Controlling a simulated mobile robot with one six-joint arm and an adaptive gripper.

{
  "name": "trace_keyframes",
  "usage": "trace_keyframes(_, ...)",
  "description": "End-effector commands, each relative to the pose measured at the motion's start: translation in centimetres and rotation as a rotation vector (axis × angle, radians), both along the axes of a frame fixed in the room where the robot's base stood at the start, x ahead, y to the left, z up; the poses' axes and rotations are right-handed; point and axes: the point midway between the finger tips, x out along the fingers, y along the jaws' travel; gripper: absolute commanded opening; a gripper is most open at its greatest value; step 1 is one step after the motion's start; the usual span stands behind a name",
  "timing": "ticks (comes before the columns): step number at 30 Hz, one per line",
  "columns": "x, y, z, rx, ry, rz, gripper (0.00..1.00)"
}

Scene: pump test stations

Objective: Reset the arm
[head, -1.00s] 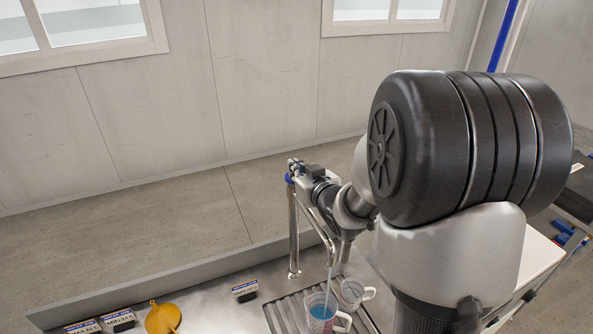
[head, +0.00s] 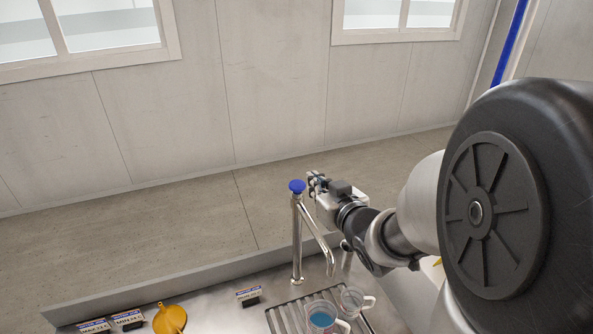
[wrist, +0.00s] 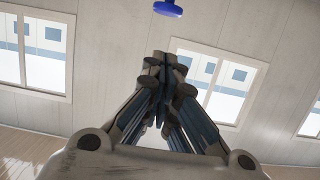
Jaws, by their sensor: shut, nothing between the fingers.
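My gripper (head: 314,183) is up beside the blue knob (head: 297,187) on top of a chrome tap (head: 297,245). It is apart from the knob, to its right in the head view. In the wrist view my gripper (wrist: 163,65) has its fingers together with nothing between them, and the blue knob (wrist: 168,8) shows at the top edge. My arm reaches in from the right of the head view.
Under the tap, a cup of blue liquid (head: 321,317) and a clear cup (head: 352,301) stand on a slotted drain grate (head: 285,318). An orange funnel (head: 170,318) and small labelled blocks (head: 127,320) are at the left. A wall with windows is behind.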

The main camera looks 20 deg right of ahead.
Motion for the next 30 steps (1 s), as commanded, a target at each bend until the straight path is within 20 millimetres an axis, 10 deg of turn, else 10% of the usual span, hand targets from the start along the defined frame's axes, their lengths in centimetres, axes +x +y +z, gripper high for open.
trace_keyframes(17, -1.1, 0.3, 0.2, -0.047, 0.082, -0.048, 0.0)
trace_keyframes(30, -15.9, 5.8, -2.2, -0.054, 0.618, -0.138, 0.0)
